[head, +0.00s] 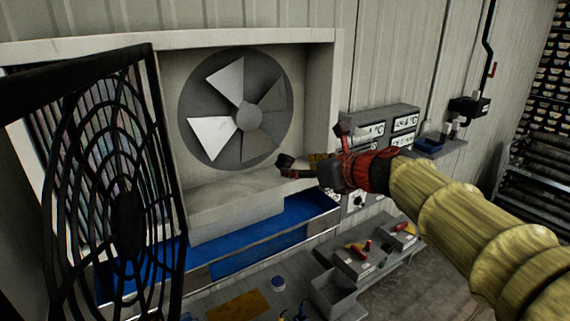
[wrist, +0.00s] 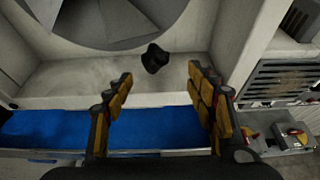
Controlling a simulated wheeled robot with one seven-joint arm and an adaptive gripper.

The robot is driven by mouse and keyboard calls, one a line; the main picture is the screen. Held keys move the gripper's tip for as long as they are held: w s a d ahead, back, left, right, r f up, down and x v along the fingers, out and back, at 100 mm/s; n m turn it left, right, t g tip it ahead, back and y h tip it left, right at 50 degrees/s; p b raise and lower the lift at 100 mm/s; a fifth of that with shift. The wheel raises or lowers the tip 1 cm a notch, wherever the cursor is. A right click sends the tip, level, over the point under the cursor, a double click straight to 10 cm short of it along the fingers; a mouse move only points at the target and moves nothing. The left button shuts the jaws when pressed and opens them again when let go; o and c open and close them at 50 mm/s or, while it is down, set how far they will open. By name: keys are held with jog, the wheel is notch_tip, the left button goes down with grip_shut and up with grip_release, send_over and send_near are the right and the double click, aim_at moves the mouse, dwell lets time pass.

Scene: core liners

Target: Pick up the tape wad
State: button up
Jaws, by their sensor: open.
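The tape wad is a small black lump (wrist: 155,58) in the wrist view, in front of the pale ledge below the fan. It shows just past my fingertips, roughly midway between them and apart from both. In the head view a dark lump (head: 285,161), which looks like the same wad, shows at the far end of my gripper (head: 316,152). I cannot tell whether it rests on something or hangs. My gripper also shows in the wrist view (wrist: 161,76), with its yellow-padded fingers spread wide and nothing between them.
A grey fan (head: 247,116) sits in a pale recessed housing behind the wad. A black web-like grille (head: 125,205) stands open at left. A blue trough (head: 275,225) runs below the ledge. Grey control boxes (head: 380,125) and a bench with bins (head: 335,292) lie right and below.

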aim_at(288, 165)
jog(key=x, duration=0.6)
jog(key=shift+w+a+p, duration=0.2)
jog(key=shift+a+p, duration=0.2)
jog(key=shift+a, duration=0.15)
jog(key=shift+s+r, duration=0.1)
jog(key=shift+r, duration=0.05)
jog(key=shift+c, duration=0.8)
jog(key=c, duration=0.9)
